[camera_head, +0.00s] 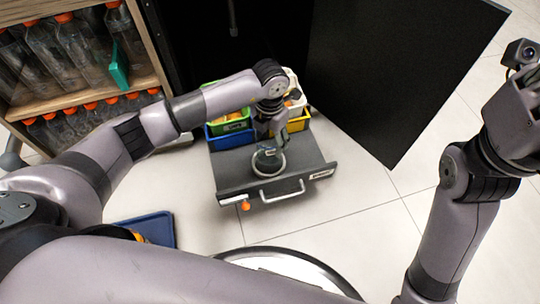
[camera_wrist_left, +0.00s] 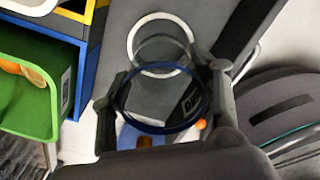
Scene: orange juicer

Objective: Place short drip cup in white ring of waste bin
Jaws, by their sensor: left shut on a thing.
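The waste bin (camera_head: 230,188) is a dark grey pulled-out drawer with a silver front handle. Its white ring (camera_head: 284,164) lies in its top and shows behind the cup in the left wrist view (camera_wrist_left: 131,42). My left gripper (camera_head: 268,148) is over the ring and shut on the short drip cup (camera_wrist_left: 158,98), a clear cup with a dark blue rim. In the left wrist view one finger is on each side of the cup. The cup overlaps the near part of the ring; I cannot tell whether it touches it. My right gripper's fingers are out of view.
Behind the drawer top stand a green bin (camera_head: 228,121), a blue bin (camera_head: 232,138) and a yellow bin (camera_head: 299,121). A black door (camera_head: 400,75) stands open at right. Bottle shelves (camera_head: 70,95) are at left. A blue tray (camera_head: 150,229) is at lower left.

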